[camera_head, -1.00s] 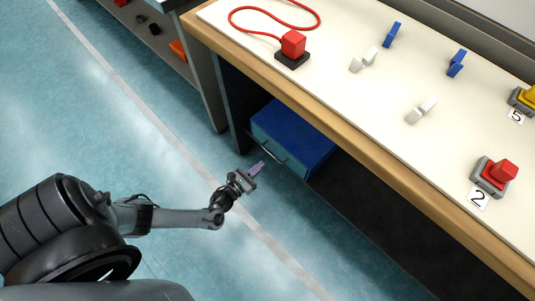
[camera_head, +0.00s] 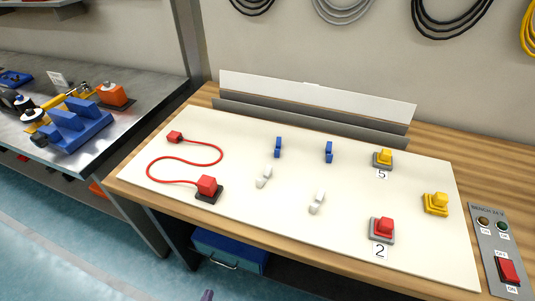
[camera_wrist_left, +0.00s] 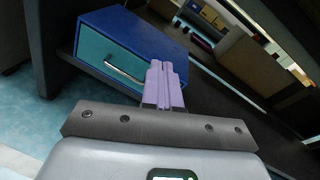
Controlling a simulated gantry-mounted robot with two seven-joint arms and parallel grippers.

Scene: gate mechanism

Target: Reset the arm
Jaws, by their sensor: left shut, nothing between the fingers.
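My left gripper (camera_head: 207,295) barely shows at the bottom edge of the head view, where only a purple fingertip is visible. In the left wrist view its two purple fingers (camera_wrist_left: 165,85) lie together, shut and empty. They are in front of the blue drawer unit (camera_wrist_left: 130,42) under the bench. The fingertips overlap the drawer front beside its metal handle (camera_wrist_left: 124,70) in that view; I cannot tell the gap between them. The blue drawer unit also shows in the head view (camera_head: 232,245), below the bench's front edge. My right gripper is not in view.
The bench top holds a white board (camera_head: 250,215) with a red plug on a cable (camera_head: 207,186), blue and white pieces, and red and yellow buttons. A switch panel (camera_head: 495,247) is at right. A metal table (camera_head: 125,133) stands at left. Open floor lies front left.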

